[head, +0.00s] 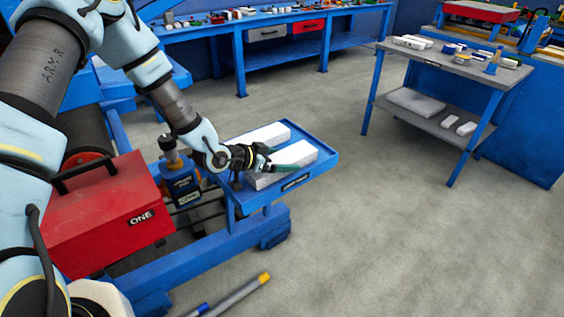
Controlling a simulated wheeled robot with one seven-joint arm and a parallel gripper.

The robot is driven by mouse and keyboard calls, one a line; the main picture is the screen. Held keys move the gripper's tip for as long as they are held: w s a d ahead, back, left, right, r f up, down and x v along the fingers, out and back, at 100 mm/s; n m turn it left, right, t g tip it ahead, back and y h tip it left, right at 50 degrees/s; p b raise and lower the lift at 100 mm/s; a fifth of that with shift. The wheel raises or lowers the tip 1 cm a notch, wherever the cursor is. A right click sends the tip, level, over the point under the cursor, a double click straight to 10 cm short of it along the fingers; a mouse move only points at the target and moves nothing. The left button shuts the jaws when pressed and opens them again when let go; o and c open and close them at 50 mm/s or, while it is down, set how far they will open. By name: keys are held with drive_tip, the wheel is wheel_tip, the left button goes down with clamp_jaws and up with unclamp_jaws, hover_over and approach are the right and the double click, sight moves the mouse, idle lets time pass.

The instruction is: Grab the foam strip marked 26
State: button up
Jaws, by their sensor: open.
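The back strip (264,133) is mostly clear to see. The front strip (303,154) is partly covered by my gripper (272,163). My gripper is open, low over the left part of the front strip. A dark green piece extends from it across the strip; I cannot tell whether it is a finger or a separate thing. No number 26 is readable on either strip, and contact cannot be made out.
A red toolbox (120,210) marked ONE and a blue container (182,187) stand left of the tray. A grey-topped cart (450,66) with small items stands at the right. A long workbench (290,30) runs along the back. Open floor lies between.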

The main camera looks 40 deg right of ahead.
drive_tip(key=c, duration=1.1)
drive_tip(key=shift+r, duration=0.1)
drive_tip(key=shift+c, duration=0.2)
